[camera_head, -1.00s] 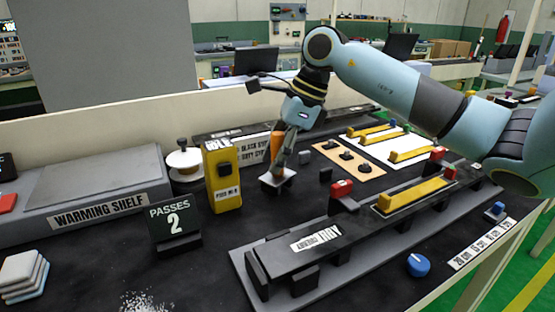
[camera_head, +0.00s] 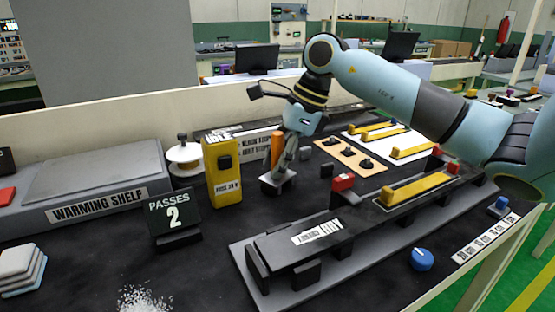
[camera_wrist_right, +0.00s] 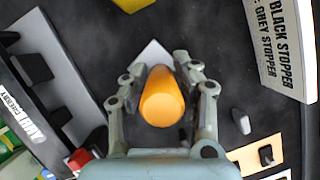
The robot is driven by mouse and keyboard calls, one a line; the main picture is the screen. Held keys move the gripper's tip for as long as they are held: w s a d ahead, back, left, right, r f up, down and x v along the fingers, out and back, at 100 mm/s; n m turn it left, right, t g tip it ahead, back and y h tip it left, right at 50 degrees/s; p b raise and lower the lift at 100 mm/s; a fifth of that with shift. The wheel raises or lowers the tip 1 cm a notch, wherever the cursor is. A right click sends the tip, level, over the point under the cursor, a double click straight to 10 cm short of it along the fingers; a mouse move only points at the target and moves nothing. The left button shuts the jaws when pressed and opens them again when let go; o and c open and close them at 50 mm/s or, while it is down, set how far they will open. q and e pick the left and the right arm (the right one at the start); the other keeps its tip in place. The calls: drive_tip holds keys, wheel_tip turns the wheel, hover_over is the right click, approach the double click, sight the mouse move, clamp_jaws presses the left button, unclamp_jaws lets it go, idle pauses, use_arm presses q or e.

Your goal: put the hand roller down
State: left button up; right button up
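A corner of the pale foot (camera_wrist_right: 154,54) shows beyond the fingertips. Whether the foot touches the dark bench top is hard to tell. My left gripper is in neither view.
A yellow box (camera_head: 223,180), a white spool (camera_head: 184,158) and a "PASSES 2" sign (camera_head: 173,215) stand to the left. A long black fixture (camera_head: 318,237) lies in front to the right. A tan board with black clips (camera_head: 350,155) lies behind.

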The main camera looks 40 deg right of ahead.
drive_tip(key=o, duration=0.3)
drive_tip(key=shift+d+f, duration=0.1)
drive_tip(key=shift+w, duration=0.1)
drive_tip(key=shift+r+p, duration=0.3)
drive_tip(key=shift+r, duration=0.1)
drive_tip(key=shift+d+r+p, duration=0.15)
drive_tip(key=shift+r+p, duration=0.5)
drive_tip(key=shift+r, duration=0.25)
drive_tip(key=v, duration=1.1)
drive_tip(key=shift+f+b, duration=0.1)
drive_tip(key=shift+b, duration=0.25)
